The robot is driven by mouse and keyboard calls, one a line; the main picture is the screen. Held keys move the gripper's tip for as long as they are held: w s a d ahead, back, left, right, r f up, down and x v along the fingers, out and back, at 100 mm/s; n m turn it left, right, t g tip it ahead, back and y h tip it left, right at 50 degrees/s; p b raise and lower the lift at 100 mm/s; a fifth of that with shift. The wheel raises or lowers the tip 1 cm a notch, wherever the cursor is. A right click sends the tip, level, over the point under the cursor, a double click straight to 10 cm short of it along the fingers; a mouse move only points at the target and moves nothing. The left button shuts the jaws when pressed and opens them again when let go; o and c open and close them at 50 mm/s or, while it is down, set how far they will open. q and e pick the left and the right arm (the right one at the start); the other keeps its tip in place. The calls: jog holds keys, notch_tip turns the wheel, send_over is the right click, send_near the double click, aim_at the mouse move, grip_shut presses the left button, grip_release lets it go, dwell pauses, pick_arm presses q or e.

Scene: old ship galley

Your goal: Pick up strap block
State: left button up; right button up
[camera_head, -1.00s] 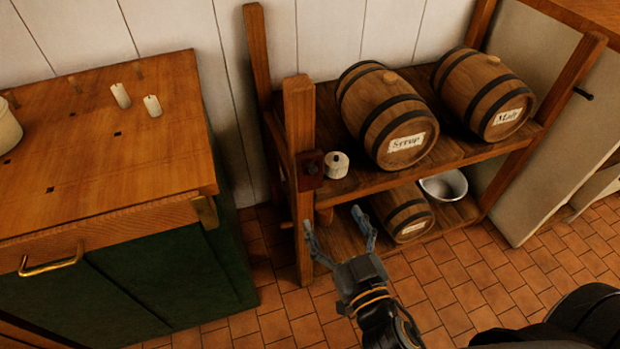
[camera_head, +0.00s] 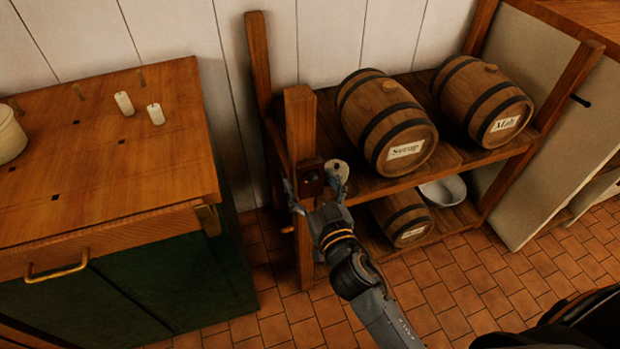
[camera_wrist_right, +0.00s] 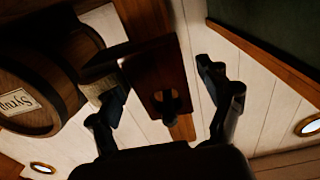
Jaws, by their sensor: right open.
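A dark red-brown wooden block with a round hole, which looks like the strap block (camera_head: 311,177), sits at the front post of the rack, around shelf height. My right gripper (camera_head: 316,190) is open, with one finger on each side of the block. In the right wrist view the block (camera_wrist_right: 158,83) shows between the two open fingers (camera_wrist_right: 165,90), its hole facing the camera. I cannot tell whether either finger touches it. My left gripper is not in view.
A small whitish roll (camera_head: 338,169) stands on the shelf just behind the block, partly hidden by my right finger. The rack post (camera_head: 301,125) rises there. Barrels labelled Syrup (camera_head: 385,120) and Malt (camera_head: 483,100) lie to the right. A wooden-topped cabinet (camera_head: 100,180) stands left.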

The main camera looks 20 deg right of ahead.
jog(key=shift+w, duration=0.35)
jog(key=shift+c, duration=0.4)
jog(key=c, duration=1.1)
jog(key=shift+c, duration=0.4)
jog(key=shift+r, duration=0.2)
